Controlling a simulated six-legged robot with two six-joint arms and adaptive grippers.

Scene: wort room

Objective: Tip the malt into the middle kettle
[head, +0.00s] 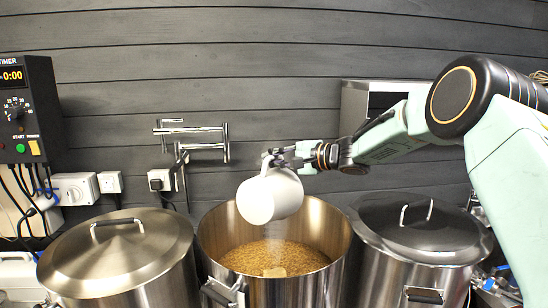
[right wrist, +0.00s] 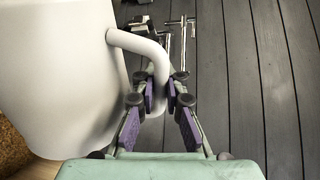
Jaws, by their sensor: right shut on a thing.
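A white jug (head: 270,197) is tilted over the open middle kettle (head: 212,232), its body leaning down to the left above the grain. My right gripper (head: 284,158) is shut on the jug's handle, which also shows between the fingers in the right wrist view (right wrist: 158,75). The jug's mouth and inside are hidden from me. Faint haze hangs below the jug. My left gripper is not in view.
A lidded steel kettle (head: 118,258) stands on the left and another lidded kettle (head: 418,228) on the right. A timer box (head: 28,110) and sockets (head: 78,188) are on the dark plank wall. A steel pipe fitting (head: 192,140) juts out behind the middle kettle.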

